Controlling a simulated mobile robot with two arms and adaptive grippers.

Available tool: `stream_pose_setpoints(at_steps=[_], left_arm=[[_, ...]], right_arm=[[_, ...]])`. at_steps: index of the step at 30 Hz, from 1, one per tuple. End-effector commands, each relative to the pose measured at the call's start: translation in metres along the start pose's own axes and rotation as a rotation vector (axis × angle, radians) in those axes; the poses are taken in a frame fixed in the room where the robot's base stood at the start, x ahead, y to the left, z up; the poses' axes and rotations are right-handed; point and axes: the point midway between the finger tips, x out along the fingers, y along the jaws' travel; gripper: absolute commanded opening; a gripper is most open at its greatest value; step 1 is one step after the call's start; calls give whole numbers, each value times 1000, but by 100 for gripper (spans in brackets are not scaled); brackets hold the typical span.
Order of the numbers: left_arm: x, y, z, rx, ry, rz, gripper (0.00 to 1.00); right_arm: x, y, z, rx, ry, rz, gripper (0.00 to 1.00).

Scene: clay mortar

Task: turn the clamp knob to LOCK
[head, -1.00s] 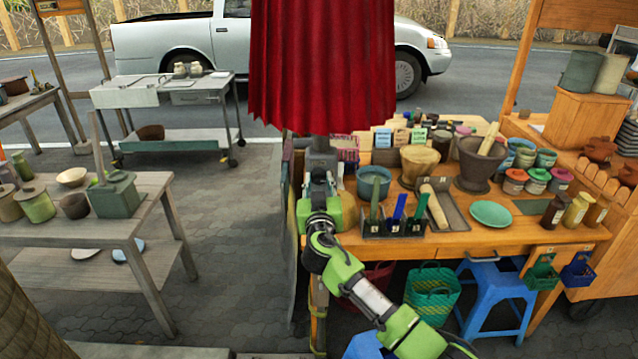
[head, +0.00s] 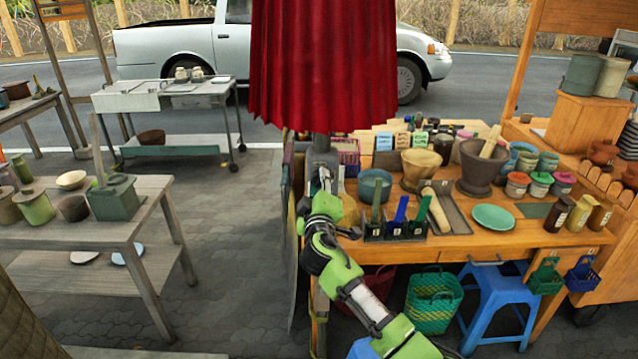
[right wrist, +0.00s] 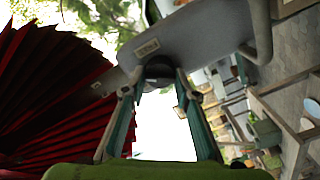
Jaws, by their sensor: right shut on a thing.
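The clamp knob (right wrist: 160,67) is small and dark and sits between my right gripper's fingertips in the right wrist view. My right gripper (right wrist: 159,75) is shut on it. The knob is on a grey clamp body (right wrist: 205,35) with a small label plate (right wrist: 147,47), whose text is too small to read. In the head view my right gripper (head: 325,179) is at the grey clamp on the pole under the red umbrella cloth (head: 322,65). My green wrist partly hides the clamp there, and the knob cannot be made out. My left gripper is not in view.
A wooden stall table (head: 520,238) with pots, a tool rack (head: 396,229) and paint jars stands right of the pole. A blue stool (head: 497,290) and a green basket (head: 433,295) are below it. Open paving lies to the left.

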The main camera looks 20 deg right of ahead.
Motion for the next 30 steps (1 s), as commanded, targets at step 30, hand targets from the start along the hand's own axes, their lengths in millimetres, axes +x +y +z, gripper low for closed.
stream_pose_setpoints(at_steps=[30], left_arm=[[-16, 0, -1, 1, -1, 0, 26]], right_arm=[[0, -3, 0, -604, 1, 0, 6]])
